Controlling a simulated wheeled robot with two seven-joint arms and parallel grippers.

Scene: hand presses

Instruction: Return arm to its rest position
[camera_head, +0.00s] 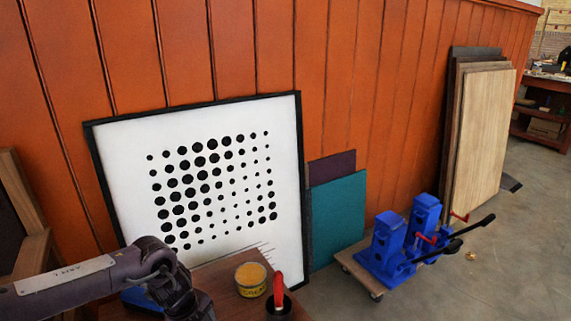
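My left arm (62,288) comes in from the left at the bottom. Its dark end joints (175,285) bend down and are cut off by the bottom edge, so the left gripper's fingers do not show. My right arm and gripper are not in view. Two blue hand presses (387,245) (424,222) stand side by side on a low wheeled board (352,267) at the right. Black-tipped levers (440,252) reach out from them to the right, with red handles (459,217) near them. No gripper shows near the presses.
A wooden table (222,287) at the bottom bears a yellow tin (250,279) and a dark container (279,310) with a red-handled thing. A framed dot picture (205,135) and teal panel (338,220) lean on the orange wall. Boards (484,140) lean farther right. Grey floor is open at right.

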